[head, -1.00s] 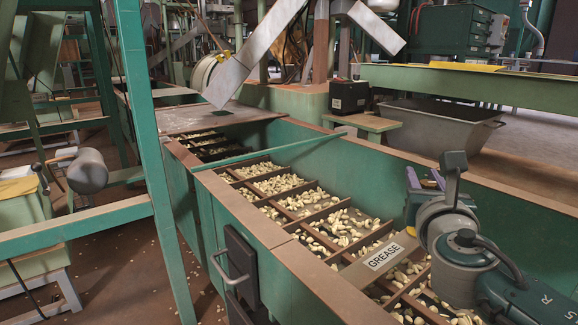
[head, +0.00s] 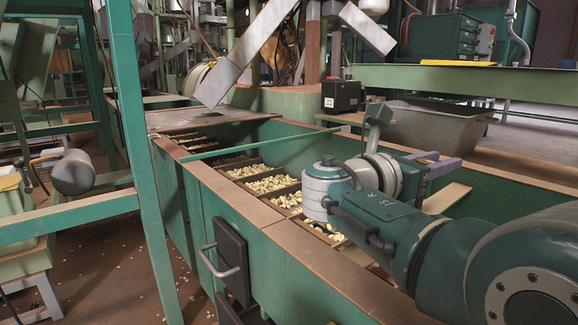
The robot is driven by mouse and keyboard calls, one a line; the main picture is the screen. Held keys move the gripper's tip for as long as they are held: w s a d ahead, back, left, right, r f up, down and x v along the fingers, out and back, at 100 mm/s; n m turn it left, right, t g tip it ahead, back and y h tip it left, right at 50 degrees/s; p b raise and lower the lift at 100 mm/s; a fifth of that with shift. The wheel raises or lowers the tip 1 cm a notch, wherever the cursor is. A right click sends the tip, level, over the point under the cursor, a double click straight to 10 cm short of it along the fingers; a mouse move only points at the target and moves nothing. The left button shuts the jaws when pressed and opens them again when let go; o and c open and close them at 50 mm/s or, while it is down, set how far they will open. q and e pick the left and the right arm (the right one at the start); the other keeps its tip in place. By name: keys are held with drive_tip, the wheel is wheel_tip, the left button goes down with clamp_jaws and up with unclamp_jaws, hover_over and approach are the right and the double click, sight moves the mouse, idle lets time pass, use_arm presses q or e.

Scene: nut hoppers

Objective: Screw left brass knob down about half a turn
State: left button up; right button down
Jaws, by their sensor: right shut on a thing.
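No brass knob can be made out in the head view. My right gripper (head: 440,163) shows at the right, above the long green trough, with its purple fingers pointing right, away from my wrist. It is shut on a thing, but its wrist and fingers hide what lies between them. My left gripper is not in view.
The green trough (head: 290,255) has compartments with pale nuts (head: 265,184). A tan board (head: 446,198) lies below my right gripper, partly hidden by my arm. A green post (head: 140,170) stands at left. A grey metal tub (head: 435,122) and black box (head: 341,96) stand behind.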

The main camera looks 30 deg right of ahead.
drive_tip(key=shift+s+f+m+g+b, duration=0.1)
drive_tip(key=shift+s+m+g+b, duration=0.1)
drive_tip(key=shift+m+g+b, duration=0.6)
drive_tip(key=c, duration=0.6)
unclamp_jaws()
drive_tip(key=shift+a, duration=0.1)
